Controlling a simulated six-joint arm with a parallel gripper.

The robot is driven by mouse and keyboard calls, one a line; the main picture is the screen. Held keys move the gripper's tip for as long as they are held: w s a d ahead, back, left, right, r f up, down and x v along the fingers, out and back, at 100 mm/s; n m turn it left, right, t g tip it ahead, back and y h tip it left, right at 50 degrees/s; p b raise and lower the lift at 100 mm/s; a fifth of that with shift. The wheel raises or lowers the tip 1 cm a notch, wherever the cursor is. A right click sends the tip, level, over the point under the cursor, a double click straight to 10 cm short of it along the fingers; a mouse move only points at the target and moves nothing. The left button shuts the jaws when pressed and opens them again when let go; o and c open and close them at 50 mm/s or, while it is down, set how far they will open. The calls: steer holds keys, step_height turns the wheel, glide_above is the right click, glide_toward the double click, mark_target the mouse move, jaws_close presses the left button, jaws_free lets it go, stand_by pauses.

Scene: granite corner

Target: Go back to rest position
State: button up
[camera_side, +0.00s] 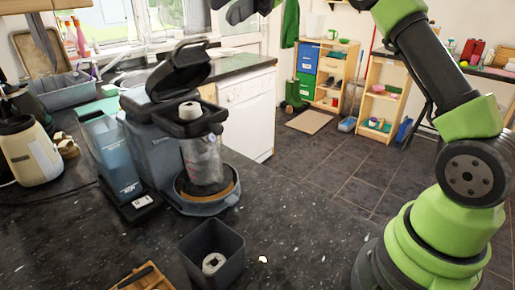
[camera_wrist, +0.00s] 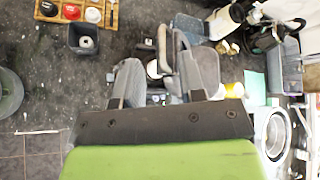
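My gripper (camera_wrist: 168,75) shows in the wrist view with its two grey fingers apart and nothing visible between them. In the side view only part of it (camera_side: 243,10) shows at the top edge, above the coffee machine and clear of it. The coffee machine (camera_side: 160,150) stands on the dark counter with its black lid raised. A white capsule-like piece (camera_side: 190,110) sits in its open top. A clear container (camera_side: 203,160) stands below that, over the round drip base. In the wrist view my fingers partly hide the machine.
A dark square bin (camera_side: 212,250) holds a white round item. A cream kettle-like jug (camera_side: 30,155) stands left. The counter right of the machine is mostly clear.

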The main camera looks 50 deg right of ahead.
steer(key=s+a+f+n+t+h, duration=0.1)
steer(key=s+a+n+h, duration=0.2)
steer(key=s, duration=0.6)
steer(key=s+a+f+n+t+h, duration=0.1)
steer(key=s+n+t+h, duration=0.3)
steer(key=s, duration=0.6)
steer(key=s+d+f+n+h, duration=0.1)
steer(key=s+f+n+h, duration=0.1)
steer(key=s+f, duration=0.4)
steer(key=shift+s+n+g+h, duration=0.3)
steer(key=shift+s+g, duration=0.1)
